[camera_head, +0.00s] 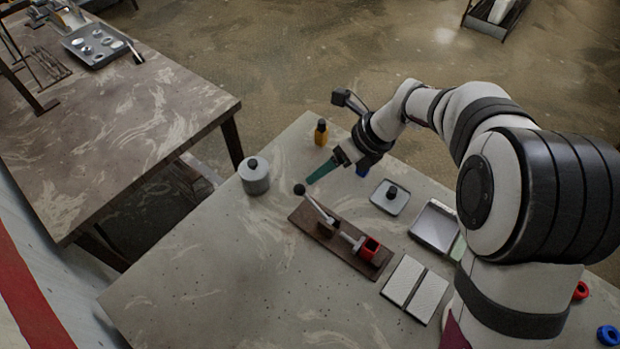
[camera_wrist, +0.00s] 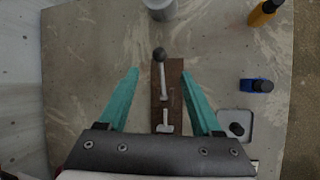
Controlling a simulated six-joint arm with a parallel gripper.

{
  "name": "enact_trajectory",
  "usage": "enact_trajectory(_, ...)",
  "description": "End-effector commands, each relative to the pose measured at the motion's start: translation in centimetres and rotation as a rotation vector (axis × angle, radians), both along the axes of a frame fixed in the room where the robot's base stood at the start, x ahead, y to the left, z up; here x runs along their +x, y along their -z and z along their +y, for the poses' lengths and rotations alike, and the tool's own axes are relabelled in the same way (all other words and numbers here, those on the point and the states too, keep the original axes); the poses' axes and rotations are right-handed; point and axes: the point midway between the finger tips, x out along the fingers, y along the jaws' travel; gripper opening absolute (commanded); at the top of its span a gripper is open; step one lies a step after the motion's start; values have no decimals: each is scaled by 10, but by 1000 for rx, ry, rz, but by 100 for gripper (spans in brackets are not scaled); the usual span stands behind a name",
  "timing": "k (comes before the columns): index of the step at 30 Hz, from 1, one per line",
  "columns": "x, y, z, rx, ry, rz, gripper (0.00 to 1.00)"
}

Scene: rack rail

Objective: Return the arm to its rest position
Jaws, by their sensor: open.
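My gripper (camera_head: 322,171) has teal fingers and hangs over the far part of the work table (camera_head: 180,270). In the wrist view my gripper (camera_wrist: 160,82) is open, its two fingers wide apart with nothing between them at their own height. Below it, a brown board (camera_head: 330,245) carries a lever with a black ball knob and a red block (camera_head: 369,248). The board also shows in the wrist view (camera_wrist: 172,92), with the lever (camera_wrist: 161,70) seen between the fingers. The red block is hidden there.
A grey lidded canister (camera_head: 254,177), an orange bottle (camera_head: 321,133) and a blue item (camera_wrist: 256,85) stand near the gripper. A square plate with a black knob (camera_head: 390,197), a metal tray (camera_head: 436,228) and white pads (camera_head: 414,288) lie to the right. The table's left front is clear.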

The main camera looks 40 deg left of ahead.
Motion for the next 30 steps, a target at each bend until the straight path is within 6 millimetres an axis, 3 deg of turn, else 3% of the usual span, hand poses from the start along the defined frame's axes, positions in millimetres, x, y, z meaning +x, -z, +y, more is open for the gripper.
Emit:
enact_trajectory(4,2,-10,-6,0,0,-1,66)
enact_trajectory(16,2,-11,-6,-1,-1,-1,66)
enact_trajectory(18,2,-18,-17,1,-27,-27,66)
enact_trajectory(20,-1,-33,-45,1,-100,-91,66)
enact_trajectory(23,-25,-66,-126,-21,-332,-265,66)
enact_trajectory(24,-43,-75,-161,-40,-446,-334,66)
enact_trajectory(27,-97,-82,-234,-96,-733,-467,66)
enact_trajectory(30,-146,-74,-278,-139,-960,-530,66)
